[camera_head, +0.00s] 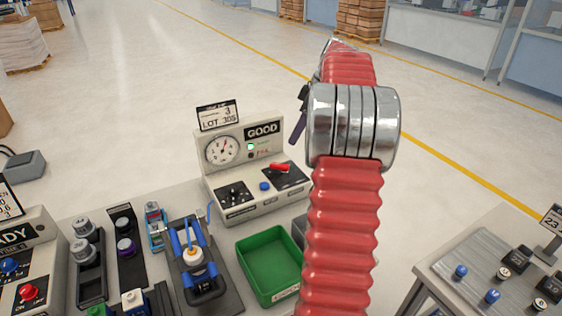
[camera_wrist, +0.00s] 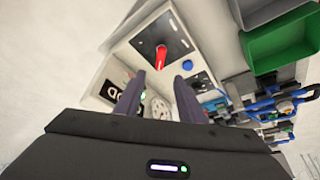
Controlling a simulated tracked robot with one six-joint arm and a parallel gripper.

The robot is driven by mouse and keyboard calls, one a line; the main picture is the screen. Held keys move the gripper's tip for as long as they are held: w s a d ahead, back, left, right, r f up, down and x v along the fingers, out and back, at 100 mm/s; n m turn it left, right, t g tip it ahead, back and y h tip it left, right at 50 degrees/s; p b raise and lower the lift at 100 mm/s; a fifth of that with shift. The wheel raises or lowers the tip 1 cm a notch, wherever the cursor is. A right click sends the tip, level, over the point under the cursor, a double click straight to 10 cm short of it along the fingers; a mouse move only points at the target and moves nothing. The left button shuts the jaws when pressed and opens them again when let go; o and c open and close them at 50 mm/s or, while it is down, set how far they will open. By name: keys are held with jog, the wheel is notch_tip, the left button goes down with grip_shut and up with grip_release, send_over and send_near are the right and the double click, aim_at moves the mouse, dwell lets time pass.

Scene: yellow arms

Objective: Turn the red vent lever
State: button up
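The red vent lever (camera_head: 280,168) sits on a dark panel at the right of the grey test unit (camera_head: 222,205), below its GOOD sign. In the wrist view the red lever (camera_wrist: 161,57) appears just beyond the fingertips, on its dark plate. My gripper (camera_wrist: 159,82) has its two dark fingers apart with nothing held between them. In the head view my arm hides most of the gripper; one dark finger (camera_head: 298,128) shows left of the wrist, above and apart from the lever.
A blue button (camera_head: 264,186) is left of the lever. A round gauge (camera_head: 222,150) and lot display (camera_head: 218,115) stand behind it. A green bin (camera_head: 270,267) lies in front. A blue clamp fixture (camera_head: 197,262) stands left of the bin. Open floor lies behind the bench.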

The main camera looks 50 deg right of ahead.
aim_at(279, 165)
jog(key=x, duration=1.3)
jog(key=shift+r, duration=0.1)
grip_shut()
